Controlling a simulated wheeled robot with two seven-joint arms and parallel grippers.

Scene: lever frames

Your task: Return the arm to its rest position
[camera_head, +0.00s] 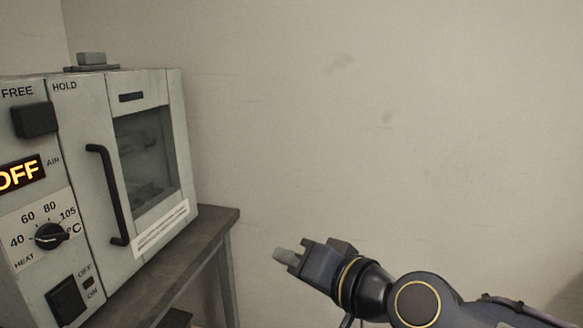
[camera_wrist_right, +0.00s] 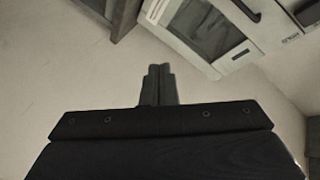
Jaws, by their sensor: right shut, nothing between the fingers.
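My right gripper (camera_head: 284,256) is in the lower middle of the head view, its arm coming in from the lower right. Its fingers are shut together and empty, and point left toward the table. In the right wrist view the closed fingers (camera_wrist_right: 158,84) show in the middle, with nothing between them. The gripper is in free space, to the right of the table and apart from the oven. My left gripper is not in the head view.
A grey oven (camera_head: 95,170) with a black door handle (camera_head: 108,195) stands on a dark table (camera_head: 222,222) at left. Its door looks shut and its display (camera_head: 20,174) reads OFF. A bare wall (camera_head: 400,130) fills the back. The space around my right gripper is clear.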

